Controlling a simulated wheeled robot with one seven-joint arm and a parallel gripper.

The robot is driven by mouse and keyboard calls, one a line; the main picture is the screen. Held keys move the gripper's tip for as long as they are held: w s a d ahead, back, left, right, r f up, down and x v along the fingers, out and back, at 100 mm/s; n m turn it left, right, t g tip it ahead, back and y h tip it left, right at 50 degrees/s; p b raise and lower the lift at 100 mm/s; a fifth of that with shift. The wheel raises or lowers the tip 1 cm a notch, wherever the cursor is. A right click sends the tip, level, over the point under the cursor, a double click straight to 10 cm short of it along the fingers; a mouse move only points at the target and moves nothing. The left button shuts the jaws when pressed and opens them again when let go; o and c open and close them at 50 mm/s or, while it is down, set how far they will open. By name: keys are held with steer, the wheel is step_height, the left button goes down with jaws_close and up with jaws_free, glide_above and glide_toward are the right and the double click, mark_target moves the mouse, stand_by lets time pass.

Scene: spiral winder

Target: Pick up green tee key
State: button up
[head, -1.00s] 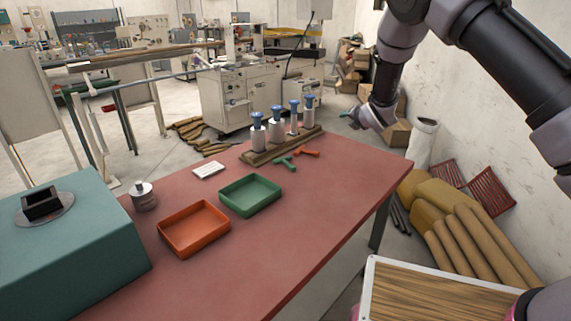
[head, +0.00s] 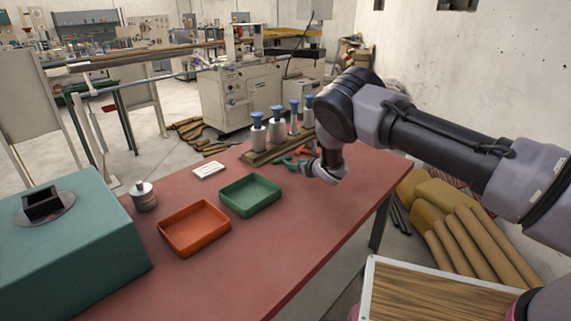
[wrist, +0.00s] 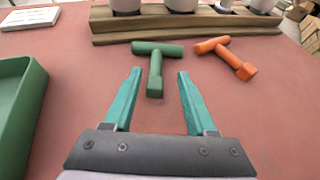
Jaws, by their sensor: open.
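The green tee key (wrist: 156,62) lies flat on the red table, its crossbar away from me and its stem pointing back toward my gripper in the wrist view. My gripper (wrist: 157,78) is open, with the stem's end between the tips of its two teal fingers and nothing held. I cannot tell how high the fingers are above the table. In the head view my gripper (head: 292,163) is at the table's far right part, and the green key there is mostly hidden by it.
An orange tee key (wrist: 228,57) lies just right of the green one. A wooden rack (wrist: 130,28) with several blue-topped cylinders (head: 277,122) stands close behind. A green tray (head: 250,207), an orange tray (head: 193,243) and a white card (head: 208,170) lie to the left. The front right table is clear.

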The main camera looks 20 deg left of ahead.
steer(key=x, duration=0.4)
steer(key=shift+a+f, duration=0.15)
steer(key=shift+a, duration=0.3)
steer(key=shift+c, duration=0.4)
jaws_close()
